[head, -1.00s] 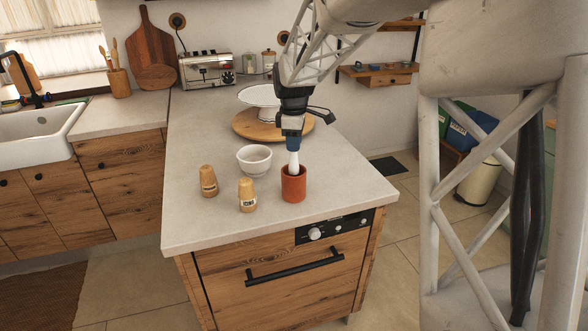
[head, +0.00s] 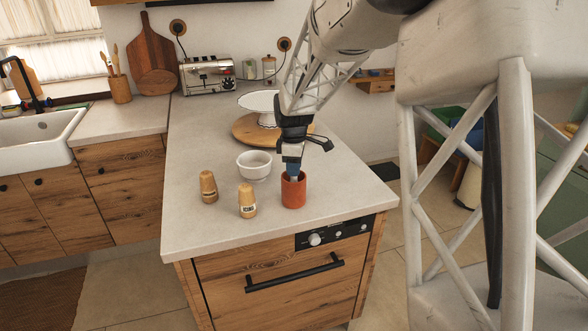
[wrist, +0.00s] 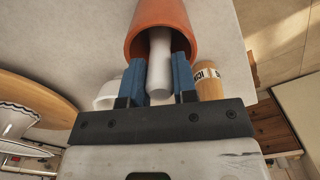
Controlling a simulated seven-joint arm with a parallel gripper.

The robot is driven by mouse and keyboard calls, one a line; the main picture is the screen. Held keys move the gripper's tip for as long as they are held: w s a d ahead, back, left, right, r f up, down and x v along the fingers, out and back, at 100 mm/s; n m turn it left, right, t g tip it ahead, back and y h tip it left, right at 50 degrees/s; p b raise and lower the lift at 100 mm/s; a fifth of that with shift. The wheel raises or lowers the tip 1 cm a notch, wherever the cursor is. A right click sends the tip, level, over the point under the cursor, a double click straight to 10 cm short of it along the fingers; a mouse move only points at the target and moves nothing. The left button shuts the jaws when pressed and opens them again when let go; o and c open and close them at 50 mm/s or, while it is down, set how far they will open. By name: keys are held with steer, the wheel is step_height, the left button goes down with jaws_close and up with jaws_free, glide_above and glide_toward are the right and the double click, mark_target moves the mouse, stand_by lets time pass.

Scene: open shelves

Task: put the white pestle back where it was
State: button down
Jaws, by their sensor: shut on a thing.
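The white pestle (wrist: 159,68) is between the two blue fingers of my gripper (wrist: 160,82) in the wrist view, which are shut on it. Its far end reaches into the mouth of a terracotta cup (wrist: 150,14). In the head view my gripper (head: 292,174) points down, with its fingertips at the opening of the cup (head: 293,194). The pestle is hidden there by the fingers and the cup. I cannot tell whether the pestle touches the cup's bottom.
A white bowl (head: 254,167) stands left of the cup. Two wooden shakers (head: 208,187) (head: 247,201) stand to the left and front-left. The counter's left side (head: 195,150) is clear.

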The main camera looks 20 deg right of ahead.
steer(key=shift+f, duration=0.4)
steer(key=shift+f, duration=0.1)
steer(key=c, duration=0.9)
jaws_free()
step_height(320, 180, up, 12)
steer(key=shift+a, duration=0.1)
stand_by(0.6)
